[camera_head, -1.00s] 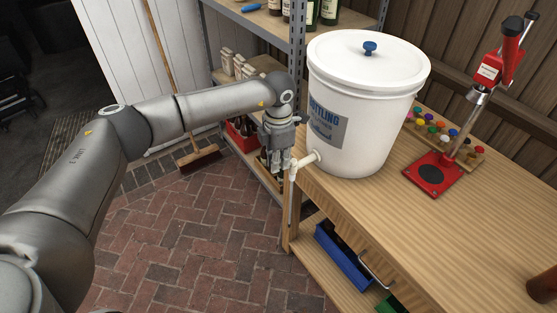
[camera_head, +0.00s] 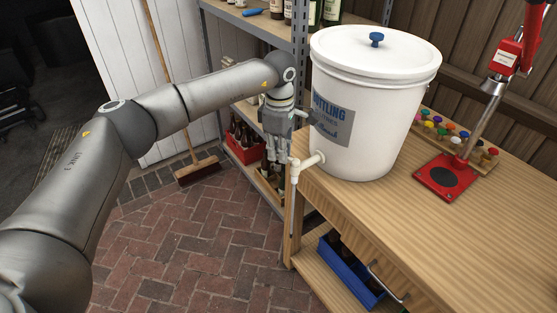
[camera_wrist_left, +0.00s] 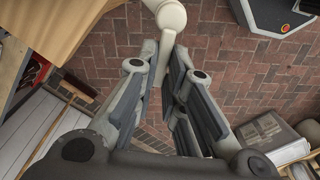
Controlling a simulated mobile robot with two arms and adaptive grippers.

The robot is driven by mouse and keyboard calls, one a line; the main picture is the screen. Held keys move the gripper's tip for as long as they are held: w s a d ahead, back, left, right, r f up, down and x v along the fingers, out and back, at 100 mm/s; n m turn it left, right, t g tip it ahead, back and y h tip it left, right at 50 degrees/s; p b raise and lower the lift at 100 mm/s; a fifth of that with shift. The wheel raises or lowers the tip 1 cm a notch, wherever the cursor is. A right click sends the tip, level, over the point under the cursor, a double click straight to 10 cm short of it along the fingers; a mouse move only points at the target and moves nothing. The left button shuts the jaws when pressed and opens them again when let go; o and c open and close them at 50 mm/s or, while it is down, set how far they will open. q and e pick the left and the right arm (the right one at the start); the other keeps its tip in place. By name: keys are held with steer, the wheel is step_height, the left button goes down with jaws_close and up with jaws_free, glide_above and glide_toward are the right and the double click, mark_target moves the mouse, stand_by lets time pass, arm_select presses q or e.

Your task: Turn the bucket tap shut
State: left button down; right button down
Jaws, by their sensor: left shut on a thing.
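The white bucket (camera_head: 365,115) with a lid and a blue label stands on the bench's near left corner. Its cream tap (camera_head: 312,161) sticks out low on the left side, with a thin tube hanging from it. My left gripper (camera_head: 277,158) points down just left of the tap. In the left wrist view the tap (camera_wrist_left: 170,16) is at the top, and a pale narrow part of it runs down between the fingertips of my left gripper (camera_wrist_left: 165,65). The fingers are shut on this part, the tap handle. The fingers partly hide the handle. My right gripper is out of view.
A red bench capper (camera_head: 447,178) and a board of coloured caps (camera_head: 478,160) stand right of the bucket on the wooden bench (camera_head: 420,235). A blue crate (camera_head: 348,270) is on the shelf below. A metal shelf rack (camera_head: 301,50) stands behind.

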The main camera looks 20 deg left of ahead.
arm_select(q)
steer(key=shift+w+d+m+b, duration=0.15)
steer(key=shift+w+m+b, duration=0.2)
steer(key=shift+m, duration=0.75)
steer(key=shift+w+d+m+b, duration=0.2)
steer(key=shift+w+m, duration=0.3)
steer(key=shift+m, duration=0.6)
steer(key=shift+w+d+m+b, duration=0.1)
steer(key=shift+w+m+b, duration=0.25)
steer(key=shift+m, duration=0.75)
steer(key=c, duration=1.5)
jaws_free()
steer(key=shift+r, duration=0.1)
step_height(320, 180, up, 12)
steer(key=shift+f, duration=0.1)
